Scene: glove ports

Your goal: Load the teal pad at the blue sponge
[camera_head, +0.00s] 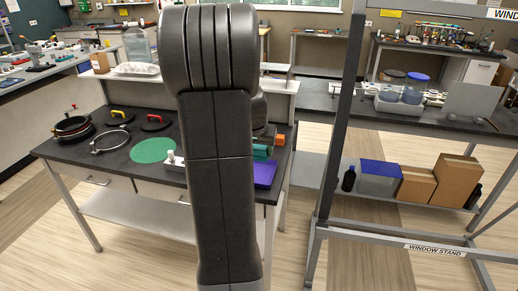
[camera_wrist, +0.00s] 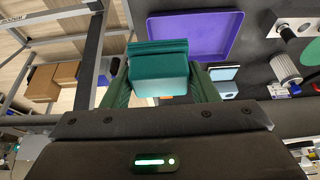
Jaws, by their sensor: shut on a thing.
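The teal pad (camera_wrist: 160,72) is a thick block with a layered far edge, between the two green fingers of my gripper (camera_wrist: 162,84) in the wrist view. The fingers press on its left and right sides. In the head view, the teal pad (camera_head: 262,152) shows just right of my arm, which hides most of my gripper. It appears near the purple tray (camera_wrist: 195,35); I cannot tell whether it touches anything below. A small blue piece (camera_wrist: 224,73) lies right of the fingers in the wrist view; I cannot tell if it is the blue sponge.
The purple tray also shows in the head view (camera_head: 265,175) at the table's front edge. An orange block (camera_head: 279,140) is behind it. A green disc (camera_head: 153,150) and ring clamp (camera_head: 101,142) lie left. The window stand (camera_head: 335,150) rises to the right.

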